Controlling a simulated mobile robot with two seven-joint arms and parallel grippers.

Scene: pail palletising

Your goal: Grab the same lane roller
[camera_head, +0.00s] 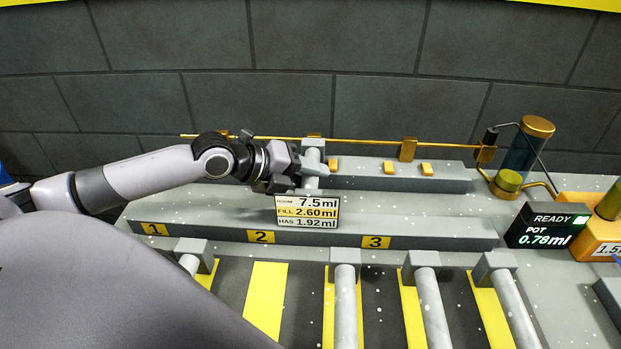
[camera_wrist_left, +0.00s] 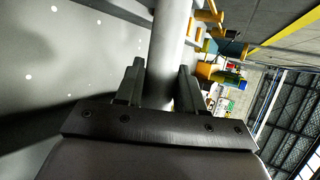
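A grey lane roller (camera_head: 312,168) lies at the back ledge, its far end in a grey block. My left gripper (camera_head: 297,168) reaches it from the left, with its fingers at the roller. In the left wrist view the roller (camera_wrist_left: 170,45) runs between the two dark fingers (camera_wrist_left: 160,85), one on each side. I cannot tell whether both fingers press on it. A tag under the roller reads room 7.5ml, fill 2.60ml, has 1.92ml. My right gripper is not in view.
A front ledge (camera_head: 330,231) carries yellow numbers 1, 2 and 3. Several grey rollers (camera_head: 346,300) lie before it over yellow strips. A brass rail (camera_head: 370,141) runs behind. A display (camera_head: 548,226) at right reads READY, pot 0.78ml, near an orange unit (camera_head: 585,240).

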